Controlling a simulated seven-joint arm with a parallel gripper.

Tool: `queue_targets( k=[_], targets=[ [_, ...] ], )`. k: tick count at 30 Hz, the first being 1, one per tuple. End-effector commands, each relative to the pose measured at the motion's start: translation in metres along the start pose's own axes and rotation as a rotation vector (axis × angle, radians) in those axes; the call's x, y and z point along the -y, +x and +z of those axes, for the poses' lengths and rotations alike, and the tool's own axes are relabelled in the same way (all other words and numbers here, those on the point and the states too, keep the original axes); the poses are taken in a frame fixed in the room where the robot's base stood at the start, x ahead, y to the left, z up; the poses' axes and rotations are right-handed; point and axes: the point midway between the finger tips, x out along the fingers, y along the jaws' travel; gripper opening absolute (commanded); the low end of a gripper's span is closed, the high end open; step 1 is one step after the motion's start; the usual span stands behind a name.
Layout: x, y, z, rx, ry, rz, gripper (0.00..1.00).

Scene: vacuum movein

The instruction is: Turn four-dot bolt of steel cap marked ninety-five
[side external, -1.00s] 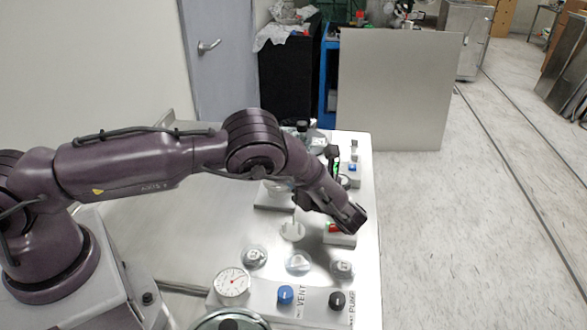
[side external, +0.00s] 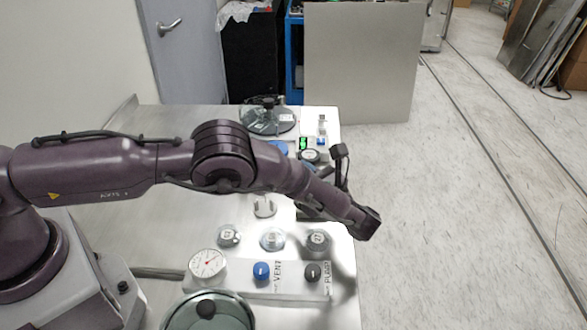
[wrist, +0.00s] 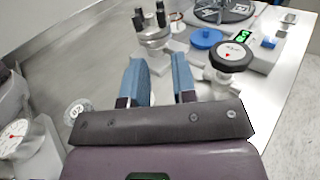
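My gripper (wrist: 158,62) shows in the wrist view as two blue fingers, spread apart with nothing between them. In the side view my wrist end hangs over the table's right edge, and the fingers cannot be made out. A steel fitting with black-topped posts (wrist: 155,36) stands beyond the fingertips, apart from them. A round cap marked 02 (wrist: 76,112) is left of the gripper. In the side view, round caps sit in a row: a left one (side external: 228,235), a clear middle one (side external: 272,239) and a right one (side external: 318,240). I cannot read ninety-five or make out four dots anywhere.
The front panel holds a dial gauge (side external: 207,263), a blue VENT knob (side external: 261,271) and a black PUMP knob (side external: 312,272). A black-rimmed gauge (wrist: 231,56), a blue disc (wrist: 206,38) and a green display (wrist: 243,36) stand at the far right. The table's left part is bare.

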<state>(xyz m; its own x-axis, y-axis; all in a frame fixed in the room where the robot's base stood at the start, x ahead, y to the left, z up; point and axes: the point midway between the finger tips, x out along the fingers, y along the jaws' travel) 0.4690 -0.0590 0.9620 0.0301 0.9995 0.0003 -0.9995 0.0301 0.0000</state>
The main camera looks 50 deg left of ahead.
Motion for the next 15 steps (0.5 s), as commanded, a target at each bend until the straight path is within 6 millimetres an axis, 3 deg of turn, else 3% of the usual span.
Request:
queue_targets(
  k=[2, 5, 9, 15],
  targets=[
    [0.006, 0.016, 0.012, 0.003, -0.025, 0.032, 0.26],
    [0.032, 0.048, 0.047, 0.046, -0.111, 0.023, 0.26],
    [0.101, 0.084, 0.088, 0.033, -0.2, -0.231, 0.26],
    [0.191, 0.101, 0.138, 0.008, -0.16, -0.671, 0.26]
  ],
)
